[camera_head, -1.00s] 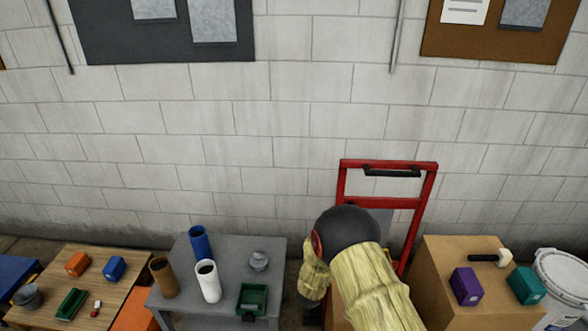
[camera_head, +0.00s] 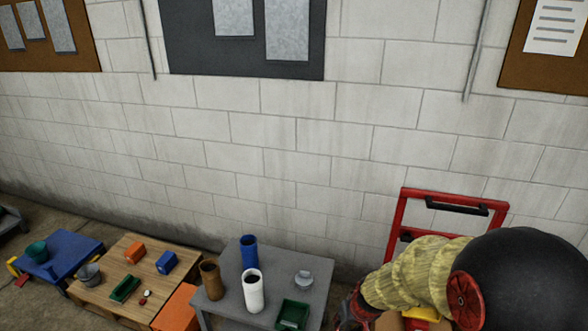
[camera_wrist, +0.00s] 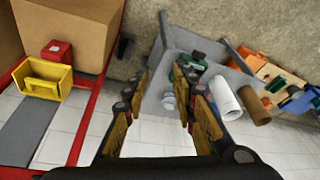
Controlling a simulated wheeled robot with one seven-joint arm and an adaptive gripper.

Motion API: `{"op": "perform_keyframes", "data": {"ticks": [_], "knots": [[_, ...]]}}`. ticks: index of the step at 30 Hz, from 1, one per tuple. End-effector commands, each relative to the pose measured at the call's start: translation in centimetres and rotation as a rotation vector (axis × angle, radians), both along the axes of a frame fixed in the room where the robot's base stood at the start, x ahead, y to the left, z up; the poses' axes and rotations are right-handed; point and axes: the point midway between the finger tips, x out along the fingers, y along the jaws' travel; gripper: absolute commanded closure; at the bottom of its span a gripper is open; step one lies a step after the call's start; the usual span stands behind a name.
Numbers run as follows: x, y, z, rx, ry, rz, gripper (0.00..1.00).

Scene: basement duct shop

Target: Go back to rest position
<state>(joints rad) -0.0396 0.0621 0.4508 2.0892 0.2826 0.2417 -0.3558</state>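My gripper (camera_wrist: 162,78) is open in the wrist view, its two fingers apart with nothing between them. The grey table and floor show beyond the fingertips. In the head view my arm, in a yellow sleeve with a black round joint, reaches in from the lower right. The gripper end (camera_head: 352,312) shows only partly at the bottom edge, beside the grey table (camera_head: 228,303).
The grey table holds a blue cylinder (camera_head: 249,251), a brown one (camera_head: 211,279), a white one (camera_head: 254,290) and a green bin (camera_head: 293,315). A wooden table (camera_head: 105,285) stands left of it. A red hand truck (camera_head: 397,226) stands behind my arm.

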Motion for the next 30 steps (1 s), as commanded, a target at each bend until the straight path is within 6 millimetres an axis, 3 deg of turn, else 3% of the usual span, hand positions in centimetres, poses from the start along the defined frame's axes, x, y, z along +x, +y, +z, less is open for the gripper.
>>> {"op": "perform_keyframes", "data": {"ticks": [1, 6, 12, 15, 18, 24, 30], "knots": [[-2.0, 0.2, 2.6, 0.018, 0.033, -0.019, 0.73], [-9.4, -0.2, 9.2, 0.035, 0.14, -0.086, 0.73], [-16.8, -1.8, 15.7, 0.002, 0.169, -0.135, 0.73], [-19.5, -2.6, 18.5, -0.021, 0.132, -0.134, 0.73], [-21.0, -3.2, 21.2, -0.037, 0.05, -0.128, 0.73], [-22.0, -3.6, 25.9, -0.032, -0.121, -0.136, 0.73], [-22.2, -3.7, 27.6, -0.027, -0.181, -0.14, 0.73]]}}
